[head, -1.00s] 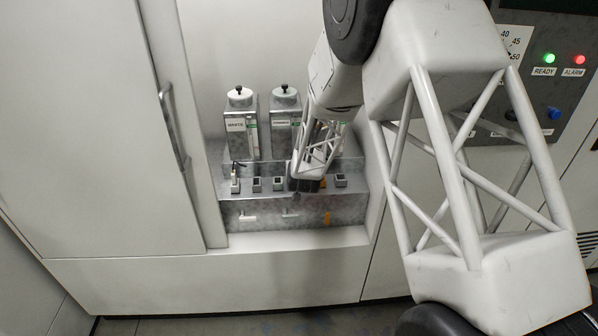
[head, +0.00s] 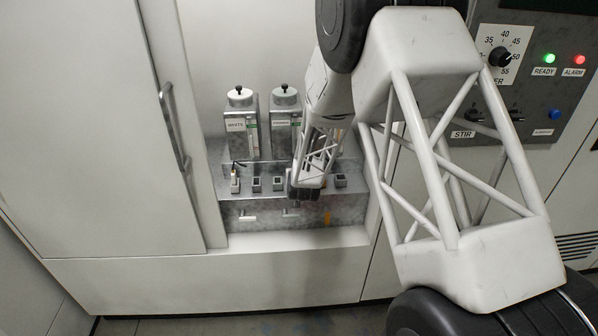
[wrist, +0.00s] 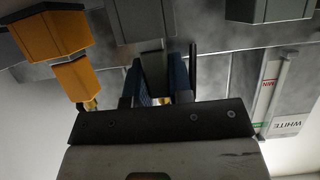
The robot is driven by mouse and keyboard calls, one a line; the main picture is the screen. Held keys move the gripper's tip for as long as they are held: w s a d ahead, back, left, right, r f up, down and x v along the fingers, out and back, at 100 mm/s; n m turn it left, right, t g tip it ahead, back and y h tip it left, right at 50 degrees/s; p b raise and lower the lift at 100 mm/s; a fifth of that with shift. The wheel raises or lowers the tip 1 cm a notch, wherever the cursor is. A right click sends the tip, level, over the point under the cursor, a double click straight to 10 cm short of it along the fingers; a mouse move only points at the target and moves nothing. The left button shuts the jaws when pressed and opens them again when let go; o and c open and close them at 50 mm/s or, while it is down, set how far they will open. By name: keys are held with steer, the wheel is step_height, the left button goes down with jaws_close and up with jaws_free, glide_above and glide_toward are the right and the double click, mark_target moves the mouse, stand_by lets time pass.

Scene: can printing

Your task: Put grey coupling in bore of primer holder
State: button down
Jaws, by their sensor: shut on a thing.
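My gripper (head: 304,194) is at the front edge of the metal ledge (head: 232,197), right of the middle. In the wrist view, the blue fingers of my gripper (wrist: 156,85) are closed on the grey coupling (wrist: 153,66), a narrow grey piece. A wider grey block (wrist: 143,20) shows right beyond the coupling; I cannot tell whether they touch or whether the coupling is in a bore. No readable label marks the primer holder. The coupling is hidden in the head view.
Small square holders (head: 278,183) line the ledge. The left one holds a white piece with a dark hose. An orange block and orange coupling (wrist: 78,80) are close left in the wrist view. Tanks, one labelled WHITE (head: 241,125), stand behind. Alcove walls bound both sides.

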steer(key=shift+f, duration=0.1)
steer(key=c, duration=1)
jaws_free()
steer(key=shift+c, duration=0.2)
steer(key=v, duration=1.2)
steer(key=shift+r, duration=0.2)
